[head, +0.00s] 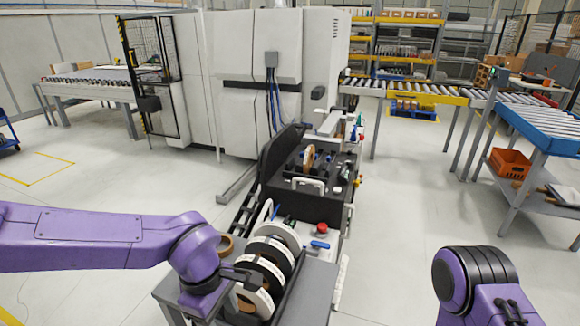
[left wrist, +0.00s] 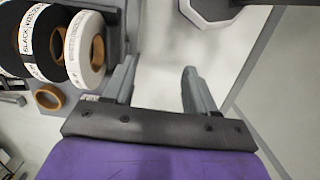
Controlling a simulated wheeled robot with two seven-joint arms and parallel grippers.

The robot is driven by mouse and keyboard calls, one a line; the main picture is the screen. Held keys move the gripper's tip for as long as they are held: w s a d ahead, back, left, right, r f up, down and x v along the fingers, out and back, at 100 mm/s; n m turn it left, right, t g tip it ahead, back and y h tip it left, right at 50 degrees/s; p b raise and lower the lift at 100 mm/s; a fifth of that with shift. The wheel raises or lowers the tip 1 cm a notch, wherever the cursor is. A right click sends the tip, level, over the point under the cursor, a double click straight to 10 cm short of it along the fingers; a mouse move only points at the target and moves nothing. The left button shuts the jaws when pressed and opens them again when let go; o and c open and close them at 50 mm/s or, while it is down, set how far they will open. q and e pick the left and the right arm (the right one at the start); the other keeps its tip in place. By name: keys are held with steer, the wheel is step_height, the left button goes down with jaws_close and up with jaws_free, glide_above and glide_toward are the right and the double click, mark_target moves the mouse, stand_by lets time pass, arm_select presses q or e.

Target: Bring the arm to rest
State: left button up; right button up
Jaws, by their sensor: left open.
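My left arm reaches in from the left in the head view, bent downward beside the rack of edge-band rolls. My left gripper (left wrist: 158,88) is open in the left wrist view, with nothing between its two grey fingers. In the head view it hangs close to the left side of the rolls, partly hidden by its own wrist. My purple right arm (head: 478,285) shows at the lower right of the head view; its gripper is out of the picture.
White and black edge-band rolls (head: 270,250) stand on a grey cart (head: 305,290); they also show in the left wrist view (left wrist: 84,45). A brown ring (left wrist: 50,97) lies beside them. The banding machine (head: 270,75) stands behind.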

arm_select(q)
steer(key=w+a+f+n+t+y+b, duration=0.2)
steer(key=a+f+t+y, duration=0.4)
steer(key=a+f, duration=0.7)
steer(key=s+a+f+m+g+b, duration=0.1)
steer(key=s+f+m, duration=0.3)
steer(key=s+f, duration=0.6)
steer(key=s+a+f+m+g+h+b, duration=0.1)
steer(key=s+a+f+m+b, duration=0.2)
steer(key=s+f, duration=0.8)
steer(key=shift+a+f+m+b, duration=0.15)
steer(key=shift+f+m+b, duration=0.5)
steer(key=shift+f+m, duration=0.35)
arm_select(e)
step_height(320, 180, down, 7)
steer(key=shift+s, duration=0.15)
